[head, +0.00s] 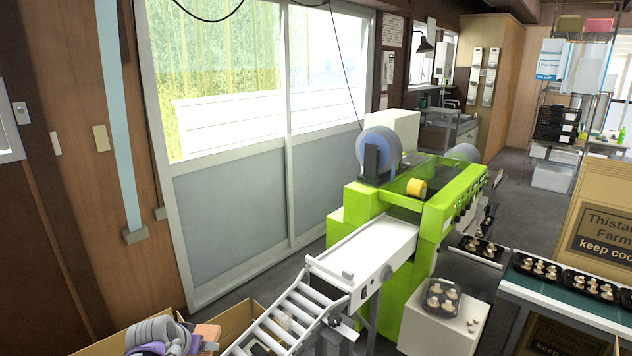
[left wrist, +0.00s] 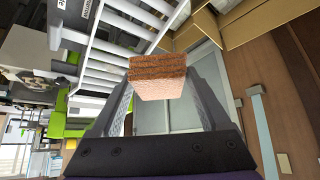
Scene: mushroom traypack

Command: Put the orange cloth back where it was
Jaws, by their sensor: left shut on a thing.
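The orange cloth (head: 208,332) is a folded, block-like bundle at the bottom left of the head view. In the left wrist view the cloth (left wrist: 158,76) shows brownish-orange layered edges and a paler face. My left gripper (head: 196,344) is shut on it, with one finger on either side in the wrist view (left wrist: 160,92). The cloth is held up in front of the roller conveyor and boxes; its height above them is hard to tell. My right gripper is not in view.
A white roller conveyor (head: 291,316) slopes up to a green packing machine (head: 437,212) just right of my left gripper. Open cardboard boxes (head: 112,343) stand around the gripper. A white stand (head: 428,322) holds a mushroom tray. More trays line the belt (head: 532,281) at right.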

